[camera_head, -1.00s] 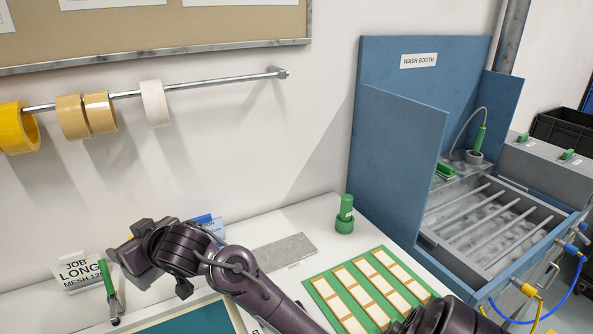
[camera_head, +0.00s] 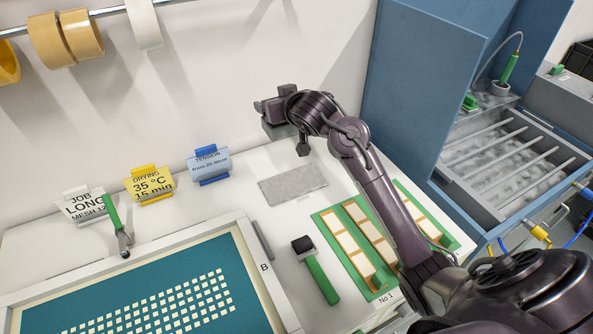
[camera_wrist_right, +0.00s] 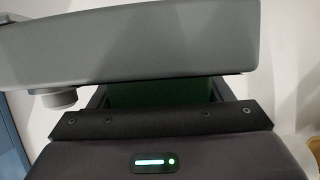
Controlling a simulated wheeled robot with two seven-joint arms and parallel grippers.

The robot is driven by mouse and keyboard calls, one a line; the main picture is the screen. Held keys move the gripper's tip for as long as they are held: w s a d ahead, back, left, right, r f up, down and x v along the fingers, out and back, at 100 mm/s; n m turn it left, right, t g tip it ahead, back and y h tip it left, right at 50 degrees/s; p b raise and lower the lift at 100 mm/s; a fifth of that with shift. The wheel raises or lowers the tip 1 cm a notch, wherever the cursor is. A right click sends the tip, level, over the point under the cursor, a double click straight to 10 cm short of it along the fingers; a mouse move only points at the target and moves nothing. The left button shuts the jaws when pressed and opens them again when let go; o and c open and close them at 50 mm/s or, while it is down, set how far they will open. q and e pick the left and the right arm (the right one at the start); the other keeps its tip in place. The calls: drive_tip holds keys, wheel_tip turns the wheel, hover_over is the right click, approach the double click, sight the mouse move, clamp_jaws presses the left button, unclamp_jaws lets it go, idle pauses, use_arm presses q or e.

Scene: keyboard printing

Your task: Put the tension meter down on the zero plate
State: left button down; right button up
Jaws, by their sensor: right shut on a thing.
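My right gripper (camera_head: 276,118) is in the head view, behind and above the zero plate, near the back wall. In the right wrist view, a green part (camera_wrist_right: 160,94) shows between the dark jaw parts; I take it for the tension meter, held in the shut jaws. Whether the meter's base touches anything cannot be seen. My left gripper is not in view.
A green-handled roller (camera_head: 318,272) lies in front of the plate. A green board (camera_head: 332,228) with pale strips lies to the right, partly under my right arm. Label stands, including a blue tension card (camera_head: 208,163), are to the left. The blue wash booth (camera_head: 415,75) is to the right.

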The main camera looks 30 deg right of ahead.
wheel_tip(320, 180, down, 18)
drive_tip(key=shift+f+p, duration=0.2)
drive_tip(key=shift+p, duration=0.8)
drive_tip(key=shift+f, duration=0.2)
drive_tip(key=shift+f, duration=0.15)
drive_tip(key=o, duration=1.3)
drive_tip(key=shift+o, duration=0.2)
drive_tip(key=b+v, duration=0.1)
drive_tip(key=v, duration=1.1)
